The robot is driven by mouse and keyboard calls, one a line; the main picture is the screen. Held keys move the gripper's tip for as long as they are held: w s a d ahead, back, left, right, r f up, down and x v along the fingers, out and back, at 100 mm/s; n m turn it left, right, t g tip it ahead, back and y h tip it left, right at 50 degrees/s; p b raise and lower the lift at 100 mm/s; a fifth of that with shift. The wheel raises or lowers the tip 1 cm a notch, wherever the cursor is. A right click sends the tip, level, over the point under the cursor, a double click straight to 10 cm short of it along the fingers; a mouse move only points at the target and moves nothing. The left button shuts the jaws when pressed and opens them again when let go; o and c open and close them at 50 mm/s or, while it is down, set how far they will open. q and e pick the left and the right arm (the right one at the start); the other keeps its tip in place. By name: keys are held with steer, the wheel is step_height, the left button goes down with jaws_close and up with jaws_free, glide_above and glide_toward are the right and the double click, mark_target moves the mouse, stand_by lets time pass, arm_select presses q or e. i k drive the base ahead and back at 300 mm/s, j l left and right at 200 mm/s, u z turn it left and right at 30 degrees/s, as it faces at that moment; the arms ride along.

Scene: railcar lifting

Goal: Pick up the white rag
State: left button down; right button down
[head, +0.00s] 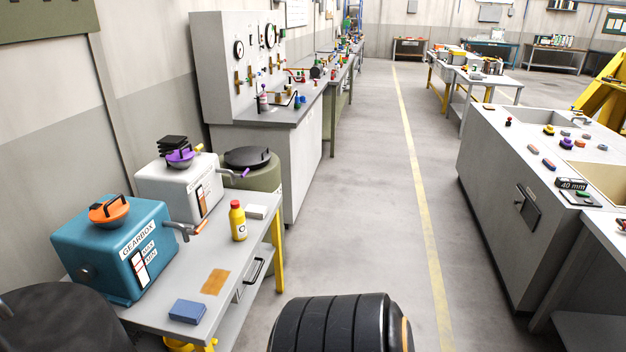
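A small white folded block, which looks like the white rag (256,211), lies flat on the grey bench (222,258) at the left. It is near the bench's back right corner, just right of and behind a yellow bottle with a red cap (238,221). A blue folded rag (188,311) lies at the bench's front edge, and a flat orange-brown patch (215,282) lies between. Neither of my grippers shows in the head view.
A teal gearbox housing (112,250) and a white housing (181,187) with a protruding spout stand along the bench's wall side. A green drum (262,178) stands behind the bench. A grey cabinet (515,190) stands at right; the aisle floor (350,210) between is clear.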

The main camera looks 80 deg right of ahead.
mark_target(256, 211)
steer(key=z, duration=2.15)
steer(key=i+l+u, duration=0.45)
steer(key=i+l, duration=0.8)
steer(key=l, duration=0.15)
